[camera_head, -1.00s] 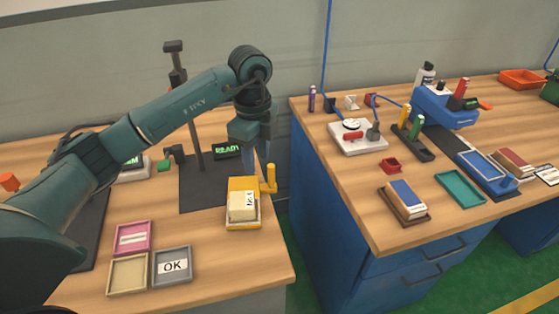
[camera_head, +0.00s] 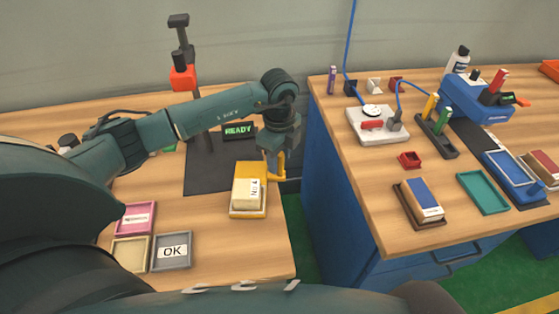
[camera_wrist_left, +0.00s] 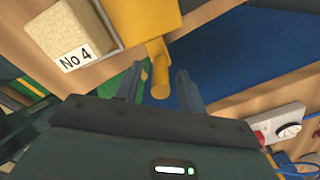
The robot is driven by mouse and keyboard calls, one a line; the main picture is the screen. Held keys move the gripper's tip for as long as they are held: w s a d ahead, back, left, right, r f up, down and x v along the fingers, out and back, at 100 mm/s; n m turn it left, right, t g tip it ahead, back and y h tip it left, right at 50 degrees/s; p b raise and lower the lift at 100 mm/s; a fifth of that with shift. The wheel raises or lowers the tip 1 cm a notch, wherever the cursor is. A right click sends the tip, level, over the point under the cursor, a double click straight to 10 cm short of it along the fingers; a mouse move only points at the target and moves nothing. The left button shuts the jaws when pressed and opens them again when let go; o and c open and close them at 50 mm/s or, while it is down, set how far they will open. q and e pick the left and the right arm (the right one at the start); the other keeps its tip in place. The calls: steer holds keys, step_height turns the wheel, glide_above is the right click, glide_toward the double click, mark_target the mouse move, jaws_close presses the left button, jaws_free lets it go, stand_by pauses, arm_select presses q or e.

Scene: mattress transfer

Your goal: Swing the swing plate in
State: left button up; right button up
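The yellow swing plate (camera_head: 248,213) lies at the right edge of the left table and carries a cream block labelled "No 4" (camera_head: 247,192). Its upright yellow handle (camera_head: 281,165) stands at its right side. The handle (camera_wrist_left: 160,75) also shows in the left wrist view, next to the block (camera_wrist_left: 72,35). My left gripper (camera_head: 277,160) is down at the handle. In the left wrist view the fingers (camera_wrist_left: 160,92) are open, one on each side of the handle, with a visible gap on both sides. My right gripper is out of view.
A stand with a red part (camera_head: 183,77) and a green "READY" display (camera_head: 239,131) are behind the plate. Pink, cream and grey "OK" (camera_head: 172,251) trays lie in front left. A gap separates this table from the blue-sided bench (camera_head: 340,195), which holds several trays and tools.

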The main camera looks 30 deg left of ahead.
arm_select(q)
steer(key=shift+f, duration=1.2)
steer(key=shift+c, duration=0.6)
jaws_close()
